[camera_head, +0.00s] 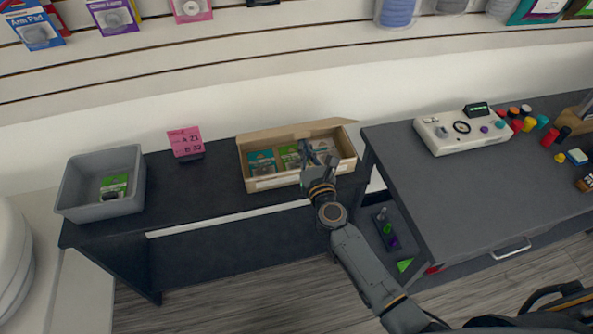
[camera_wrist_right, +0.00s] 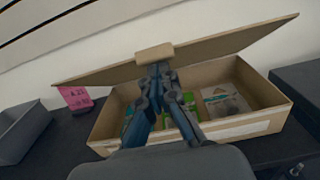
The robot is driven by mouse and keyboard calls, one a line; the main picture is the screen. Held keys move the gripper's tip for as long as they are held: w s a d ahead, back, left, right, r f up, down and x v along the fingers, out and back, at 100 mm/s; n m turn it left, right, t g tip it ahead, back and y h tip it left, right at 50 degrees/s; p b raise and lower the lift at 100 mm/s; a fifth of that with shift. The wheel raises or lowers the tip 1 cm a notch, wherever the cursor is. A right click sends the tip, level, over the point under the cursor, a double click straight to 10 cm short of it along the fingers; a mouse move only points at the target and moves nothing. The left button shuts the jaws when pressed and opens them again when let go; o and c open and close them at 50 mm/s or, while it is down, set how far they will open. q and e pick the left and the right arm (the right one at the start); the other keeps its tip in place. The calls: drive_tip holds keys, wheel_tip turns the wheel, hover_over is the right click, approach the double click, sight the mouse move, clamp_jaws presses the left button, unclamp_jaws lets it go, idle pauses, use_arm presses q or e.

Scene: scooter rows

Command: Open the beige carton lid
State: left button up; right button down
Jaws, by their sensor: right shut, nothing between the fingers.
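The beige carton (camera_head: 254,185) sits on the dark table against the wall, and several packets lie inside it. Its lid (camera_head: 275,137) is raised along the back side, so the inside shows. In the right wrist view the lid (camera_wrist_right: 210,45) slants above the carton (camera_wrist_right: 245,129), with a small tab (camera_wrist_right: 154,54) at the middle of its edge. My right gripper (camera_head: 308,152) is shut and empty over the carton's front part. In the right wrist view its fingertips (camera_wrist_right: 157,72) are just below the tab; I cannot tell whether they touch it. My left gripper is out of view.
A grey bin (camera_head: 82,205) with a green packet stands at the table's left end. A pink sign (camera_head: 186,142) stands between bin and carton. To the right, a dark desk (camera_head: 430,195) holds a white device (camera_head: 455,133) and several coloured knobs. Bare tabletop lies left of the carton.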

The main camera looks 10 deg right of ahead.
sight(302, 134)
drive_tip(key=shift+w+r+p, duration=1.05)
drive_tip(key=shift+w+r, duration=0.35)
drive_tip(key=shift+w, duration=0.1)
drive_tip(key=shift+w+a+r, duration=0.1)
drive_tip(key=shift+w+r, duration=0.1)
drive_tip(key=shift+w, duration=0.6)
drive_tip(key=shift+w+d+r, duration=0.1)
drive_tip(key=shift+w+r, duration=0.1)
drive_tip(key=shift+w, duration=0.65)
drive_tip(key=shift+w+a+r, duration=0.1)
drive_tip(key=shift+w+r, duration=0.1)
drive_tip(key=shift+w, duration=0.6)
drive_tip(key=shift+w+a+r+b, duration=0.15)
drive_tip(key=shift+w+b, duration=1.05)
drive_tip(key=shift+w, duration=1.3)
